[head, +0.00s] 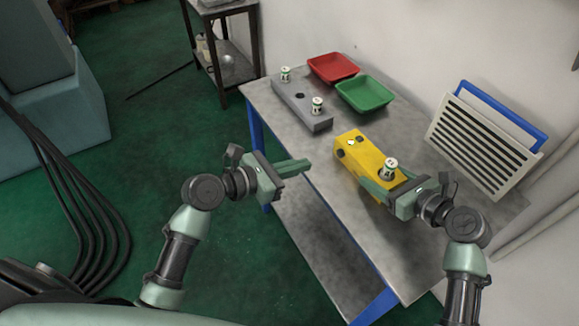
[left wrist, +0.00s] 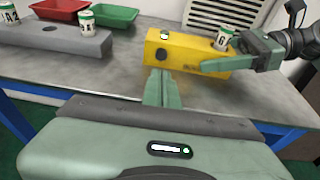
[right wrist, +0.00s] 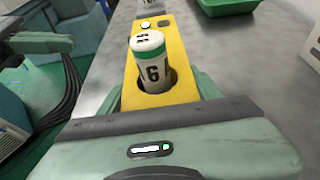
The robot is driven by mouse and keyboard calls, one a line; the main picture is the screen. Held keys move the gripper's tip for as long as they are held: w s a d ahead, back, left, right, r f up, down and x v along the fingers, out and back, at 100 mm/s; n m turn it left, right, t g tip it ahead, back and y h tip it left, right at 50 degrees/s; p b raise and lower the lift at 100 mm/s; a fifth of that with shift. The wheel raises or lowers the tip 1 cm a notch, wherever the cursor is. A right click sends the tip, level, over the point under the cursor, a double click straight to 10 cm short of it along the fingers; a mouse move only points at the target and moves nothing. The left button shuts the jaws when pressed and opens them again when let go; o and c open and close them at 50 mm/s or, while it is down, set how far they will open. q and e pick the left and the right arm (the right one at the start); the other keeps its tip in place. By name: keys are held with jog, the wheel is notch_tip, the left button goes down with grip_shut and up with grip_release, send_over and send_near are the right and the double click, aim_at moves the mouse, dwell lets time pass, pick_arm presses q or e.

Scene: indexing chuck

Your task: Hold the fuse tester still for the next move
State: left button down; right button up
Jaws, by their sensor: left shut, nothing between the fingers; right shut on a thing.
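The fuse tester is a yellow box (head: 353,151) on the table, also in the left wrist view (left wrist: 188,53) and right wrist view (right wrist: 182,55). A white and green fuse (head: 390,167) stands upright in the round hole at its near end; in the right wrist view this fuse (right wrist: 152,70) shows a dark mark like a 6. My right gripper (head: 384,182) is shut on the tester, with a finger along each long side. My left gripper (head: 301,166) is shut and empty, left of the tester and apart from it; its fingers show in the left wrist view (left wrist: 160,88).
A grey block (head: 302,105) behind holds two upright fuses (head: 285,74) and (head: 317,106) with an empty hole between. Red (head: 333,67) and green (head: 364,94) trays lie by the wall. A slatted white rack (head: 478,147) stands at right. The table's left front is bare.

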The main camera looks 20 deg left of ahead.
pick_arm(q)
jog(key=shift+v, duration=1.45)
pick_arm(e)
jog(key=shift+d, duration=0.1)
dwell(0.7)
jog(key=o, duration=1.7)
pick_arm(q)
jog(key=shift+w, duration=0.1)
